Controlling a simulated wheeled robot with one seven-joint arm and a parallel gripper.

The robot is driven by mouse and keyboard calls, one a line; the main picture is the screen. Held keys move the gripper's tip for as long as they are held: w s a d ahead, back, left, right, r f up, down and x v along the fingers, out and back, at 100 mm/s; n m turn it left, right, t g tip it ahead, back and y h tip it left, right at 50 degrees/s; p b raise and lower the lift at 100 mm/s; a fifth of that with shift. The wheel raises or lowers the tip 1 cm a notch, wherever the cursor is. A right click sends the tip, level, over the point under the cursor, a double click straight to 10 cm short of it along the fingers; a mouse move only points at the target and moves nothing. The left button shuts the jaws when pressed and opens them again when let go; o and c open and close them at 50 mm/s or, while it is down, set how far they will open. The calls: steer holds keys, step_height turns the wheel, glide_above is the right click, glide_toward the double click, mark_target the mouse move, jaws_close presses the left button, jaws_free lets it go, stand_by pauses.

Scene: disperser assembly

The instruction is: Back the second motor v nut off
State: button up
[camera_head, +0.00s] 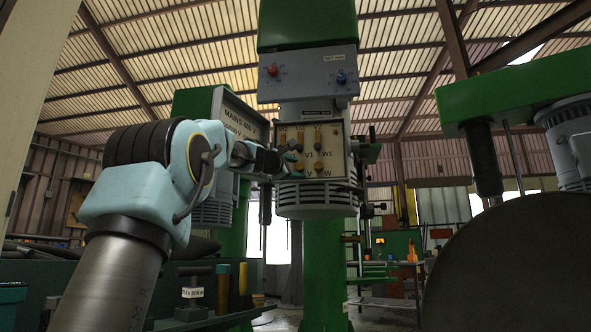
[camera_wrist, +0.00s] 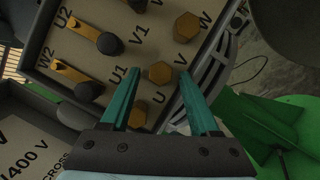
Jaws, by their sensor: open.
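The brass hex nut at the V mark (camera_wrist: 160,72) sits in the lower row of the motor's terminal box (camera_wrist: 50,60) in the wrist view. My gripper (camera_wrist: 159,75) is open, with its teal fingertips on either side of this nut. I cannot tell whether they touch it.
Dark nuts, such as one by V1 (camera_wrist: 110,43) and one by U1 (camera_wrist: 90,90), hold brass links in the upper row. A box rim and finned motor housing (camera_head: 315,198) lie close below. A mains box (camera_head: 240,112) stands left, and a large round dark shape (camera_head: 515,265) right.

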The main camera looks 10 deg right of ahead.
steer(key=b+v, duration=0.3)
steer(key=v, duration=0.7)
steer(key=shift+s+a+b, duration=0.25)
steer(key=shift+a+b, duration=0.05)
steer(key=shift+b, duration=0.1)
steer(key=a+f+m+g+y+p, duration=0.1)
steer(key=a+f+m+g+y, duration=0.2)
steer(key=f, duration=1.4)
steer(key=a+f+m+g+y+p, duration=0.1)
steer(key=a+f+m+g+y, duration=0.2)
steer(key=f, duration=1.4)
steer(key=s+a+f+m+g+y, duration=0.2)
steer(key=s+a+f+m, duration=0.15)
steer(key=s+f, duration=0.6)
steer(key=s+a+f+m+g+y+p, duration=0.1)
steer(key=s+a+f+m+g+y, duration=0.3)
steer(key=s+f, duration=0.5)
steer(key=s+a+f+m+g+y, duration=0.1)
steer(key=s+a+f+m, duration=0.1)
steer(key=s+a+f, duration=0.6)
step_height(320, 180, up, 36)
steer(key=d+p, duration=0.2)
steer(key=p, duration=3.6)
steer(key=shift+w+d, duration=0.4)
